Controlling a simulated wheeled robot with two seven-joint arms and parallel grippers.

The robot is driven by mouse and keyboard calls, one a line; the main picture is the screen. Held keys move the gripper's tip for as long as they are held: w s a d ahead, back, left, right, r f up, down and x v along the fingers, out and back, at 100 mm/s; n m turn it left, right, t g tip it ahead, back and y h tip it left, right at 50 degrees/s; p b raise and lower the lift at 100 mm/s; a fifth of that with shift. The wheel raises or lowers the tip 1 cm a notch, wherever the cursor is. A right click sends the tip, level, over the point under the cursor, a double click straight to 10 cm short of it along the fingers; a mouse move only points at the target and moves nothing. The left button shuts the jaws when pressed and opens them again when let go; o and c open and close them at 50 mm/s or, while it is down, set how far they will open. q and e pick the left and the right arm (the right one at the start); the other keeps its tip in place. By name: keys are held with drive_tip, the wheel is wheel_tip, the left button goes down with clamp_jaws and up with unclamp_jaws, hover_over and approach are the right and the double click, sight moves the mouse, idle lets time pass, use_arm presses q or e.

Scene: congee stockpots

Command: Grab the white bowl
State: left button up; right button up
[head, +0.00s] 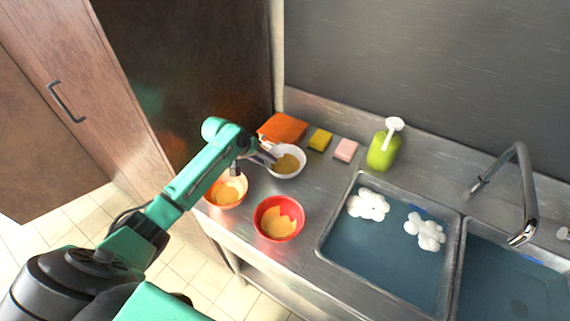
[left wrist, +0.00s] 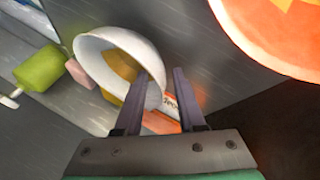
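The white bowl (head: 287,161) stands on the steel counter with brown-yellow food residue inside. In the left wrist view the white bowl (left wrist: 90,47) appears tilted, its near wall between my fingers. My left gripper (head: 268,157) is at the bowl's left rim. In the left wrist view the left gripper (left wrist: 160,72) has its fingers apart, one over the bowl's inside and one outside the wall. A gap shows between the fingers and the thin wall. The right gripper is not in view.
An orange bowl (head: 226,190) and a red bowl (head: 279,218) stand nearby. A water-filled sink (head: 385,255) lies right.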

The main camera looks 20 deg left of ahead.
use_arm(q)
clamp_jaws()
idle(1.4)
